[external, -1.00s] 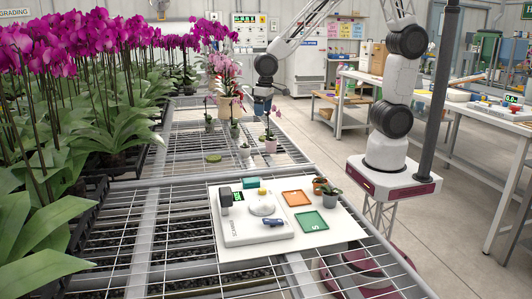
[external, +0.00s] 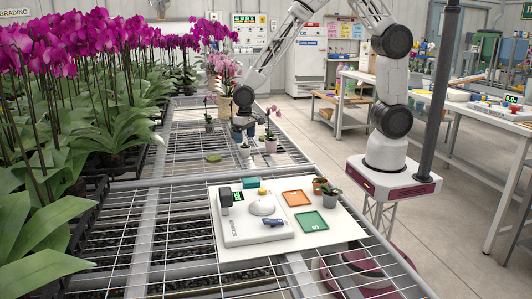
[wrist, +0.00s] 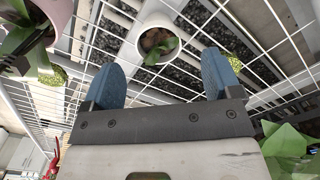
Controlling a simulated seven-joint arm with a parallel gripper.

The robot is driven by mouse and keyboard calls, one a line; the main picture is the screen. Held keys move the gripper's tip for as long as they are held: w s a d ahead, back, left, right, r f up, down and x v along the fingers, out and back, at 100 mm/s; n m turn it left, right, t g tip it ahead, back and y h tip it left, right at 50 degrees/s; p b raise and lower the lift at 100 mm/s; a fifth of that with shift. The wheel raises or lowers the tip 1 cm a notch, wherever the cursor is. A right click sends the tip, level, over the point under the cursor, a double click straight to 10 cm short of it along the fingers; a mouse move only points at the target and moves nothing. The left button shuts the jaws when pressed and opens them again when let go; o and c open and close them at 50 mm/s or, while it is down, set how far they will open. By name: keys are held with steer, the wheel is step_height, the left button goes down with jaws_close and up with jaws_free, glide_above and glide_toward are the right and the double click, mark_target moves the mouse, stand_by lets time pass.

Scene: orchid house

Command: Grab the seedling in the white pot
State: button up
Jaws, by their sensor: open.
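The white pot (wrist: 141,38) shows from above in the wrist view, with a small green seedling (wrist: 160,48) on brown bark inside it. It stands on the wire bench, and its small pot also shows below my gripper in the external view (external: 245,152). My gripper (wrist: 160,72) is open and empty, its two blue fingers apart. In the wrist view the pot appears beyond the fingertips, in line with the gap between them. In the external view my gripper (external: 243,132) is just above the pot, partly hiding the plants behind.
A pink pot (external: 271,145) with a leafy plant stands close to the right; it is at upper left in the wrist view (wrist: 52,12). A green disc (external: 212,158) lies on the mesh. A white board (external: 335,229) with scale and trays is nearer the camera.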

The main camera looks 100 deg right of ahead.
mark_target(245, 151)
steer(key=shift+f, duration=1.3)
steer(key=shift+f, duration=0.15)
steer(key=shift+d+f, duration=0.2)
steer(key=shift+f, duration=2.25)
steer(key=c, duration=1)
steer(key=shift+r, duration=0.1)
steer(key=shift+r, duration=4.95)
